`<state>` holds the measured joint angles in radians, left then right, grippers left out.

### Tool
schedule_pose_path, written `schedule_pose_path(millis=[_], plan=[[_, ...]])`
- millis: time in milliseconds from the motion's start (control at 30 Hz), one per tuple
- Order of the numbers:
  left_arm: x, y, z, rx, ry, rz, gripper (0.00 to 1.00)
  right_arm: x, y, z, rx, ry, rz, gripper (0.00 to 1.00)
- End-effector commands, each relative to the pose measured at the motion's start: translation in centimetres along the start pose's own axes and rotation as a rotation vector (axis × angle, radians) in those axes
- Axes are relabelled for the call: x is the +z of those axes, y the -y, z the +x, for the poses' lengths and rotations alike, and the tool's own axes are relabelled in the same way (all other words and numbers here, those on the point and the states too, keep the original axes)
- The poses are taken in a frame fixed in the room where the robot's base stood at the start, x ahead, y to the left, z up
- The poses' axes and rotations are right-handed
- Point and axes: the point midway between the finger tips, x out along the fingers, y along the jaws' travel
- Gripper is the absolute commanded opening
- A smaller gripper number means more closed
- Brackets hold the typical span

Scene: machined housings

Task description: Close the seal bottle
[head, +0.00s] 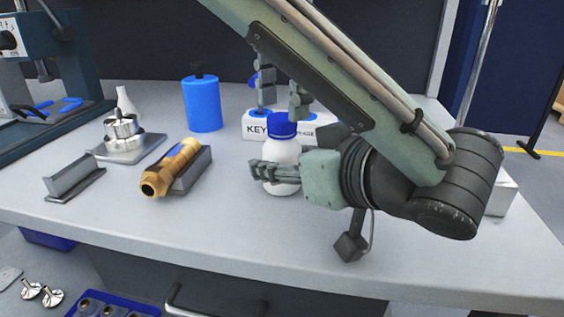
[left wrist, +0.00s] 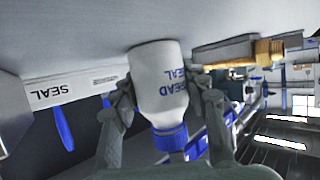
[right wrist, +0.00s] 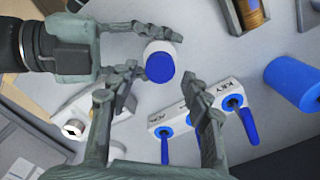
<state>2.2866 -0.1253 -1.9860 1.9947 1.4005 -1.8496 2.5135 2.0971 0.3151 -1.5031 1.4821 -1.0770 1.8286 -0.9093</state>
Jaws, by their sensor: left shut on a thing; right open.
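The seal bottle (head: 283,162) is white and stands upright on the bench. Its blue cap (head: 281,127) sits on top; whether it is tight I cannot tell. My left gripper (head: 268,173) is shut around the bottle's body from the side; the left wrist view shows a finger on each side of the lettered bottle (left wrist: 157,75). My right gripper (head: 283,108) points down above the cap, open, with a finger toward each side. In the right wrist view, the cap (right wrist: 160,67) lies beyond the open right fingertips (right wrist: 155,95), not touched by them.
Behind the bottle is a white block (head: 256,124) marked KEY, with blue-handled items. A blue cylinder (head: 202,105), a brass fitting (head: 172,166) on a grey cradle and a metal part (head: 121,130) stand to the left. The bench front is clear.

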Motion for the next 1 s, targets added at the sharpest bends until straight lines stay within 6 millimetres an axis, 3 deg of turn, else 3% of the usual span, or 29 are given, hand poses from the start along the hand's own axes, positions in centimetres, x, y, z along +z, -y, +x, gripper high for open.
schedule_pose_path(millis=[200,533,900,1000], plan=[[0.0,0.0,0.0,0.000,0.000,0.000,0.00,0.0,0.0,2.0,-0.001,0.000,0.000,0.49],[0.0,0.0,0.0,0.000,0.000,0.000,0.00,0.0,0.0,2.2,-0.001,0.000,0.000,0.49],[0.0,0.0,0.0,0.000,0.000,0.000,0.00,0.0,0.0,2.2,-0.001,0.000,0.000,0.03],[0.0,0.0,0.0,0.000,0.000,0.000,0.00,0.0,0.0,2.2,-0.001,0.000,0.003,0.00]])
